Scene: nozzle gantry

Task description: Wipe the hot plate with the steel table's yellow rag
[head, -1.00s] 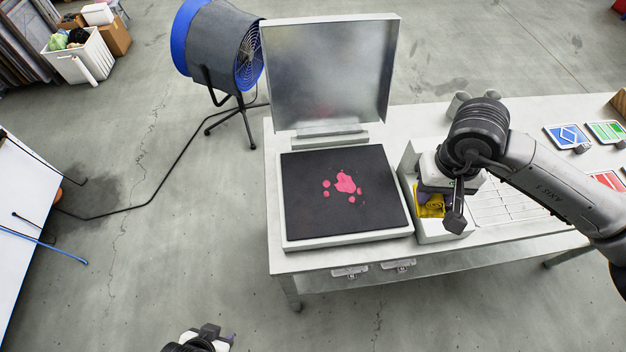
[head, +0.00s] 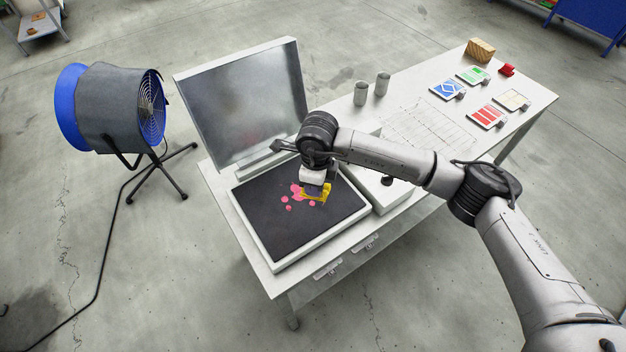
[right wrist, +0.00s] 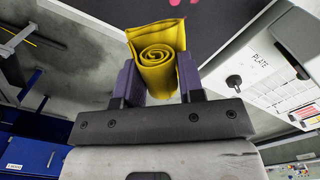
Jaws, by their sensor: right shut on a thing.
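The hot plate (head: 270,228) is a black square plate in a pale frame with its metal lid (head: 245,105) standing open behind it. Pink spots (head: 297,192) lie on the black surface. My right gripper (head: 316,192) is over the right part of the plate, shut on the rolled yellow rag (head: 318,197). The rag also shows between the fingers in the right wrist view (right wrist: 158,60). Whether it touches the plate cannot be told. My left gripper is not in view.
The steel table (head: 405,85) also carries two grey cups (head: 361,93), several coloured cards (head: 450,88), a wooden block (head: 480,50) and a red item (head: 507,70). A box with a knob (head: 372,185) stands right of the plate. A blue fan (head: 110,110) stands on the floor at left.

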